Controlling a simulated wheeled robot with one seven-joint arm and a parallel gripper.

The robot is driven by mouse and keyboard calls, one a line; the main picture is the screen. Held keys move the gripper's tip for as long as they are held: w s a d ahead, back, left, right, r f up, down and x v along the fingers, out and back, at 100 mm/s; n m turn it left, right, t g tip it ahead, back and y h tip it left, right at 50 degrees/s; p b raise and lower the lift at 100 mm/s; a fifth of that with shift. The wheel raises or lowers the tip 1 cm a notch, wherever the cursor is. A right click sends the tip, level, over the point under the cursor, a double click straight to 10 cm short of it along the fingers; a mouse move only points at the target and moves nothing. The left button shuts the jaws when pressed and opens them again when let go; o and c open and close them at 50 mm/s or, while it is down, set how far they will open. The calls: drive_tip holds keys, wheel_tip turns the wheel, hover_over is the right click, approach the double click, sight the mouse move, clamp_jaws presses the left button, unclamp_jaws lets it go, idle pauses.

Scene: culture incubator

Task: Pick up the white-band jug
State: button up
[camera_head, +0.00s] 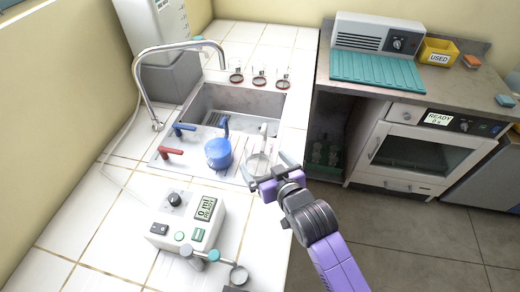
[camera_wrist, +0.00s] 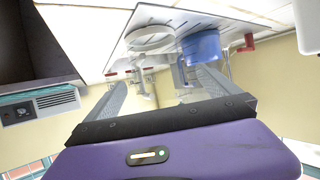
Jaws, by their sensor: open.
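The white-band jug (camera_head: 258,164) is clear with a pale handle and stands on the drain board beside the sink. In the wrist view, where the scene appears upside down, the jug (camera_wrist: 150,40) shows beyond my fingers. My gripper (camera_head: 267,167) is open and empty at the near right side of the jug, with its fingers spread toward it. In the wrist view my gripper (camera_wrist: 157,78) shows both fingers well apart. I cannot tell whether either finger touches the jug. A blue jug (camera_head: 218,153) stands just left of it and also shows in the wrist view (camera_wrist: 202,47).
A sink (camera_head: 246,101) with a tall tap (camera_head: 144,88) lies behind the jugs. Red (camera_head: 170,152) and blue (camera_head: 184,128) valve handles stand at the left. A control box (camera_head: 187,218) sits in front. Open floor lies right of the counter.

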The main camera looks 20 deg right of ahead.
sight(254, 148)
drive_tip(key=shift+d+p+x, duration=0.15)
drive_tip(key=shift+p+x, duration=0.2)
drive_tip(key=shift+x, duration=1.4)
drive_tip(key=shift+d+p+x, duration=0.15)
drive_tip(key=shift+p+x, duration=0.2)
drive_tip(key=shift+x, duration=1.45)
drive_tip(key=c, duration=1.5)
drive_tip(key=shift+r, duration=0.1)
wheel_tip(254, 148, up, 20)
drive_tip(key=b, duration=0.1)
